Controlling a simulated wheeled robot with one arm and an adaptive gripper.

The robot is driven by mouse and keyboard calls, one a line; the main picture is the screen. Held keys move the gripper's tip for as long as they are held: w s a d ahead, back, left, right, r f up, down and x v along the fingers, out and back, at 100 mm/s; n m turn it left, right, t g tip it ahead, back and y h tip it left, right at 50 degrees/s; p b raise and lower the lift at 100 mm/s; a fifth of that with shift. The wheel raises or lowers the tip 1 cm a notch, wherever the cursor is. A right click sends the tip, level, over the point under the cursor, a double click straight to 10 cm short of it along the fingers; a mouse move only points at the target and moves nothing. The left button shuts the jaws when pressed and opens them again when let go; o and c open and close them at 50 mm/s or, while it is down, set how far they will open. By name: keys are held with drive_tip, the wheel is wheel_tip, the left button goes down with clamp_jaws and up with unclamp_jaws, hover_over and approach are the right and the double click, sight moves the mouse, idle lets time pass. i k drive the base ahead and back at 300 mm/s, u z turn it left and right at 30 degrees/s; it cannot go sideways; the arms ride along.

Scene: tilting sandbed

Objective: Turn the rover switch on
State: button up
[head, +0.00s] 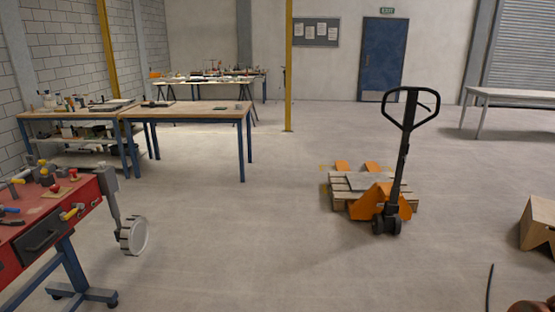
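I do not see a rover switch that I can make out in the head view. A pale wheel-like disc (133,236) with dark marks on its rim shows at the lower left, at the bottom of a thin grey strut (114,205) beside a red bench; I cannot tell what it belongs to. A reddish-brown rounded thing (532,306) is cut off at the bottom right corner, and a thin dark curved rod or cable (490,290) stands near it. My gripper is not in view.
The red bench (45,222) with small tools stands at the left. Wooden tables (190,110) stand behind it. An orange pallet jack (377,203) with a pallet (345,184) stands right of centre. A wooden block (540,222) is at the right. The central floor is clear.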

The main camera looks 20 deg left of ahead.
sight(54, 188)
drive_tip(key=u, duration=0.8)
drive_tip(key=i, duration=1.5)
drive_tip(key=u, duration=1.9)
drive_tip(key=i, duration=1.65)
drive_tip(key=u, duration=0.65)
drive_tip(key=i, duration=0.5)
drive_tip(key=u, duration=0.05)
